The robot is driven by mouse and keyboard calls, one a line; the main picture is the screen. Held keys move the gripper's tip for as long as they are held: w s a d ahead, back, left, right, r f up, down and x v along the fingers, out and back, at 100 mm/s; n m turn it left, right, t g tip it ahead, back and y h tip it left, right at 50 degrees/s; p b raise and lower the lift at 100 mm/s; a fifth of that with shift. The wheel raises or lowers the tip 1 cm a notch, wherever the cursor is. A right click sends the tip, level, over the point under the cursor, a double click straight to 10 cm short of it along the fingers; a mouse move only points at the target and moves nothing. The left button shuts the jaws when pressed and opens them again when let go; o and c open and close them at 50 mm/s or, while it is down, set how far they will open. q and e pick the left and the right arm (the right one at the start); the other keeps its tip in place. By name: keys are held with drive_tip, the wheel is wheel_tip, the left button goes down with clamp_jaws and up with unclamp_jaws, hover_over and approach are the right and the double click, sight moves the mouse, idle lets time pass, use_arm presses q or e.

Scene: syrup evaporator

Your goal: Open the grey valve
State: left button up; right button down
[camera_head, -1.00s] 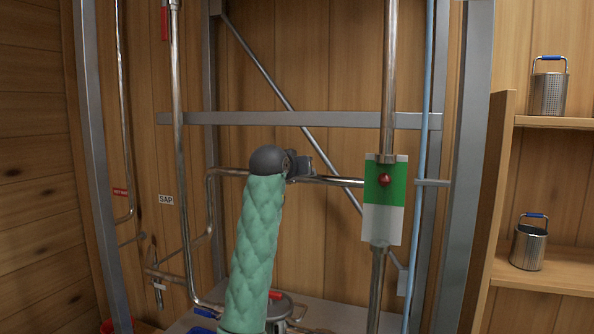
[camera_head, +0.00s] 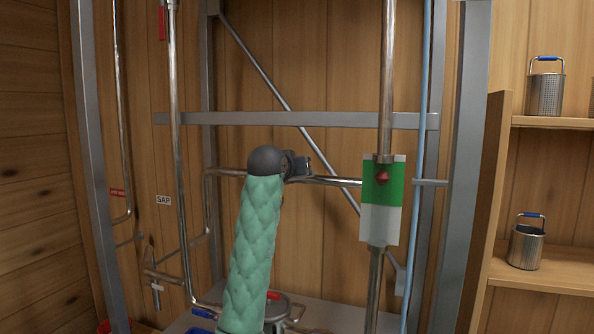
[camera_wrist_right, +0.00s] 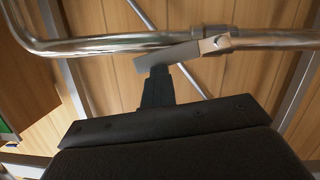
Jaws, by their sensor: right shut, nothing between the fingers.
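The grey valve shows in the right wrist view as a flat grey lever (camera_wrist_right: 168,55) with a paler end (camera_wrist_right: 214,43) at a shiny horizontal pipe. The lever lies nearly along the pipe, slightly tilted. My right gripper (camera_wrist_right: 158,76) is shut and empty, its tips right at the lever's near edge; I cannot tell whether they touch. In the head view my right gripper (camera_head: 301,165) is at the horizontal pipe, beyond the dark wrist ball and green quilted sleeve. I cannot make out the lever there. My left gripper is not in view.
A green and white plate (camera_head: 381,210) with a red knob (camera_head: 382,176) is on a vertical pipe to the right. Metal frame posts (camera_head: 465,160) and a crossbar (camera_head: 330,120) surround the pipes. A lidded pot (camera_head: 285,308) stands below; shelves with metal buckets (camera_head: 527,245) are at right.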

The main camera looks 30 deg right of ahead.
drive_tip(key=shift+d+r, duration=0.1)
drive_tip(key=shift+d, duration=0.15)
idle(0.7)
